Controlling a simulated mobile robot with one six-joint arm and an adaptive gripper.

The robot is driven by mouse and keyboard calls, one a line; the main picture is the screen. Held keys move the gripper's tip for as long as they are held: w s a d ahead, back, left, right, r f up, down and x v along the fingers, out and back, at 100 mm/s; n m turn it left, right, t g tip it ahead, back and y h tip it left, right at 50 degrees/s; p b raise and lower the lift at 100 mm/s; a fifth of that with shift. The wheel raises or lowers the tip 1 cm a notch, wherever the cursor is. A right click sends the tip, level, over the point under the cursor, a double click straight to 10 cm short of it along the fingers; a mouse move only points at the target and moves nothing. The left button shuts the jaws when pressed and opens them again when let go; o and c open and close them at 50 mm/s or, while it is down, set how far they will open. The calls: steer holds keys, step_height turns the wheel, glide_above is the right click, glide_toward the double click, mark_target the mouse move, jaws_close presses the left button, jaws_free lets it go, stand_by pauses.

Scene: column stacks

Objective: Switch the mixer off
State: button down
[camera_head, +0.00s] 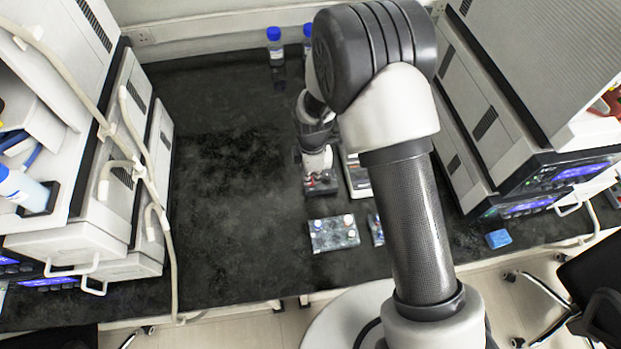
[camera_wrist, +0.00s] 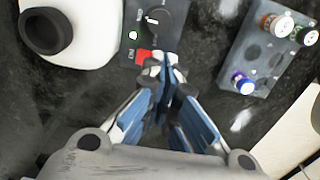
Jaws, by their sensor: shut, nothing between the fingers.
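In the wrist view, a dark grey control panel (camera_wrist: 136,30), which looks like the mixer's, carries a red square switch (camera_wrist: 143,56), a round black dial and a small white spot. My gripper (camera_wrist: 165,62) is shut and empty. Its fingertips appear just right of the red switch, over the panel's lower edge. I cannot tell whether they touch it. In the head view, a small dark unit with red marks (camera_head: 320,184) sits on the bench below my wrist, and my arm hides part of that area. The switch position is not readable.
A rack (camera_wrist: 250,62) with several capped vials stands right of the panel in the wrist view. A white body with a black ring (camera_wrist: 58,28) is at upper left. In the head view, blue-capped bottles (camera_head: 274,45) stand behind, and the left bench (camera_head: 225,170) is clear.

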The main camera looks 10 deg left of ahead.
steer(key=shift+f+b, duration=0.9)
steer(key=shift+f, duration=0.35)
stand_by(0.7)
steer(key=shift+r, duration=0.1)
steer(key=shift+r+p, duration=1.7)
steer(key=shift+r, duration=0.8)
